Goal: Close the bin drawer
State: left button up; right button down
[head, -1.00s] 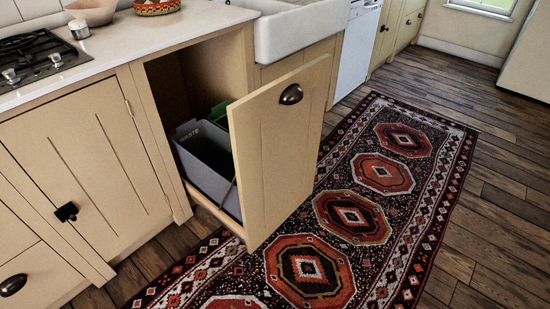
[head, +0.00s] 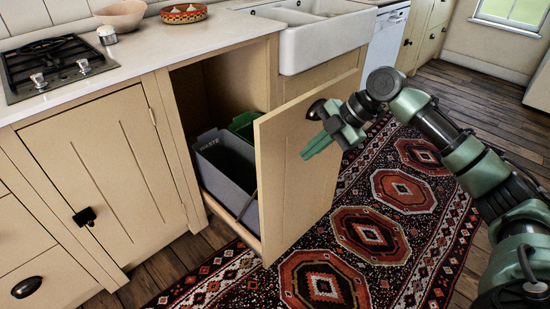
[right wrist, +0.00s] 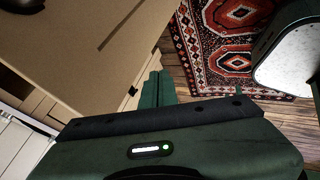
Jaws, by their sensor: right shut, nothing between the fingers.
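The bin drawer (head: 290,190) stands pulled out from the cabinet, with its cream front panel away from the frame. A grey waste bin (head: 226,170) and a green bin (head: 245,124) sit inside it. The dark cup handle (head: 316,109) is near the top of the panel, partly behind my right gripper. My right gripper (head: 306,156) is shut and empty in front of the panel's outer face; I cannot tell whether it touches. In the right wrist view, its green fingers (right wrist: 158,88) are together beside the cream panel (right wrist: 85,50). My left gripper is not in view.
A patterned rug (head: 370,232) covers the wooden floor before the drawer. A closed cabinet door (head: 100,175) is to the left, below a gas hob (head: 58,65). A white sink (head: 318,42) is above and behind the drawer. The floor at right is open.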

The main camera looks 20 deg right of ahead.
jog(key=b, duration=0.1)
send_near(265, 173)
notch_tip(265, 173, down, 4)
jog(key=s, duration=0.3)
jog(key=w+a, duration=0.1)
jog(key=w, duration=0.1)
jog(key=w+a, duration=0.1)
jog(key=w, duration=0.1)
jog(key=shift+w+a+f+b, duration=0.1)
jog(key=shift+a+b, duration=0.2)
jog(key=shift+b, duration=0.05)
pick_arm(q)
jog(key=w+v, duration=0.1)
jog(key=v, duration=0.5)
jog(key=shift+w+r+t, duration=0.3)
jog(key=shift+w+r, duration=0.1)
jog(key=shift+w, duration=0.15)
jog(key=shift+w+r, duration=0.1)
pick_arm(e)
jog(key=shift+w, duration=0.1)
